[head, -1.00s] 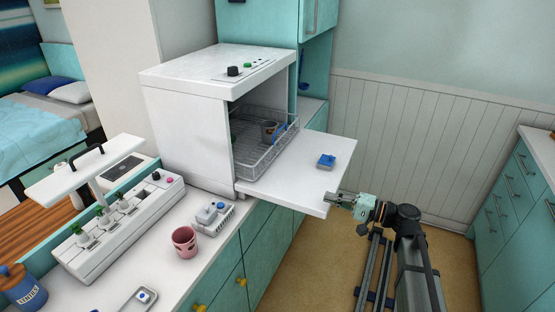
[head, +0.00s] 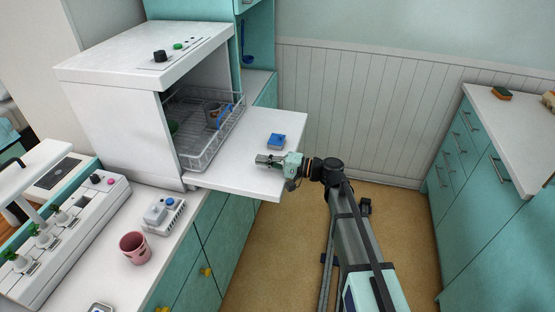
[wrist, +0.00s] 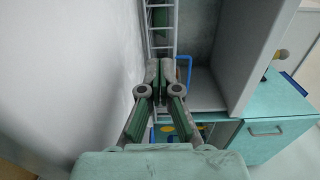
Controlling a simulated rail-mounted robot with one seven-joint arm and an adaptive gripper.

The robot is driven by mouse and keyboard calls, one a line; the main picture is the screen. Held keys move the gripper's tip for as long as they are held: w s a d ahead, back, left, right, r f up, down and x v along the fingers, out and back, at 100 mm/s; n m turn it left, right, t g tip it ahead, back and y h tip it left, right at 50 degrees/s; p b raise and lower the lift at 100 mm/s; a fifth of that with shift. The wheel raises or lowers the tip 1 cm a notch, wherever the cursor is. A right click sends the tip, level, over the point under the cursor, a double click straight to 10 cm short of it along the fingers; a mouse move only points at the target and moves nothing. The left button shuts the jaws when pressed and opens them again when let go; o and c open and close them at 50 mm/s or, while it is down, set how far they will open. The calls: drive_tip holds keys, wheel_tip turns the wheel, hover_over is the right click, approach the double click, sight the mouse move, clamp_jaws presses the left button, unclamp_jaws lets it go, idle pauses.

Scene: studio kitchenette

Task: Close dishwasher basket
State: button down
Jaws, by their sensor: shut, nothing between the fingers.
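The white dishwasher (head: 130,125) stands on the counter with its door (head: 245,190) folded down flat. Its wire basket (head: 212,150) juts out of the opening over the inner part of the door. A grey mug (head: 212,113) and a blue item (head: 226,112) are in it. My gripper (head: 260,159) is over the door's outer half, pointing toward the basket and apart from it. The gripper is shut and empty, and its fingertips also meet in the wrist view (wrist: 160,68). Part of the basket wire (wrist: 160,28) shows beyond the fingertips there. The basket's back end is hidden inside the dishwasher.
A pink cup (head: 134,247) and a small grey-white device (head: 164,215) stand on the counter to the left. The floor (head: 260,250) right of the counter is open around my arm.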

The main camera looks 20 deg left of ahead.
sight(212, 151)
drive_tip(key=a+p, duration=0.1)
drive_tip(key=a, duration=0.3)
drive_tip(key=s+a+p, duration=0.1)
drive_tip(key=a+p, duration=0.1)
drive_tip(key=a, duration=0.3)
drive_tip(key=s+a+p, duration=0.1)
drive_tip(key=a, duration=0.4)
drive_tip(key=shift+s+r+p, duration=0.15)
drive_tip(key=shift+p, duration=0.15)
drive_tip(key=shift+s+a, duration=0.15)
drive_tip(key=shift+a, duration=0.45)
drive_tip(key=shift+f, duration=0.2)
